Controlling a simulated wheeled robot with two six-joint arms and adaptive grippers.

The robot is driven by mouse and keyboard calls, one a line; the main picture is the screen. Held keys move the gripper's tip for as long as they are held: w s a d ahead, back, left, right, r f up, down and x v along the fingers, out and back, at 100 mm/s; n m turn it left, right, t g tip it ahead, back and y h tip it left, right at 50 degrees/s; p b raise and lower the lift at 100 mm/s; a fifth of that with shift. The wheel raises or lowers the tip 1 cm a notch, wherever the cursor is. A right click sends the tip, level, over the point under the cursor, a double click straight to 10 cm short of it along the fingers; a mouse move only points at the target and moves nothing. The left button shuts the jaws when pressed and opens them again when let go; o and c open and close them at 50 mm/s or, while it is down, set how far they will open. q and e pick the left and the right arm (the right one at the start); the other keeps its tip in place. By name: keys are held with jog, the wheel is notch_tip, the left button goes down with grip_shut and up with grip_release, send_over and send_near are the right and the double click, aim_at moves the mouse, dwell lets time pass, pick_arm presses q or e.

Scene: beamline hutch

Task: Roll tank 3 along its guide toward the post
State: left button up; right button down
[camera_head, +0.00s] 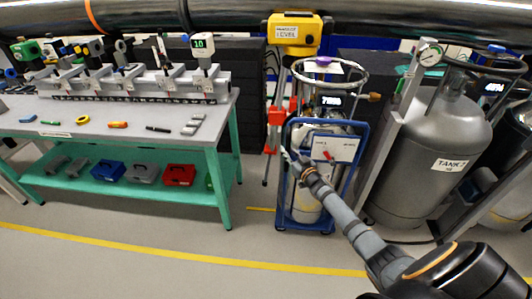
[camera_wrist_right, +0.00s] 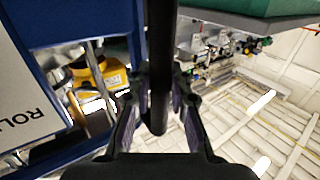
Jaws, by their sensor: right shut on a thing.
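A light grey tank (camera_head: 306,206) with a ring on top and a small 78% display stands upright inside a blue wheeled frame (camera_head: 283,200). A white sign (camera_head: 338,148) is on the frame's front; its text is too small to read in the head view. In the right wrist view, the sign (camera_wrist_right: 25,95) shows the letters "ROL". My right gripper (camera_head: 292,157) is at the frame's left front side. In the wrist view, my right gripper (camera_wrist_right: 160,88) is shut on a dark bar (camera_wrist_right: 161,40) running between its fingers. My left gripper is not in view.
A larger grey tank labelled TANK 2 (camera_head: 432,160) stands to the right. A yellow box (camera_head: 297,34) on a red-jointed stand is behind the frame. A green-legged bench (camera_head: 222,185) stands left. Open floor with a yellow line (camera_head: 130,249) lies in front.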

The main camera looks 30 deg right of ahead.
jog(key=shift+s+d+f, duration=0.1)
jog(key=shift+s+d, duration=0.5)
jog(key=shift+d, duration=0.25)
jog(key=shift+s+d+f, duration=0.1)
jog(key=shift+s+d, duration=0.55)
jog(key=shift+d, duration=0.2)
jog(key=shift+s+d+f, duration=0.1)
jog(key=shift+s+d, duration=0.5)
jog(key=shift+d, duration=0.25)
jog(key=c, duration=1.4)
grip_release()
jog(key=shift+r, duration=0.1)
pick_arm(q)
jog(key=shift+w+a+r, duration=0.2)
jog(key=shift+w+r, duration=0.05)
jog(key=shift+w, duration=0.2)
pick_arm(e)
jog(key=shift+o, duration=1)
jog(key=shift+w+r, duration=0.1)
jog(key=shift+r, duration=0.05)
jog(key=s, duration=1.2)
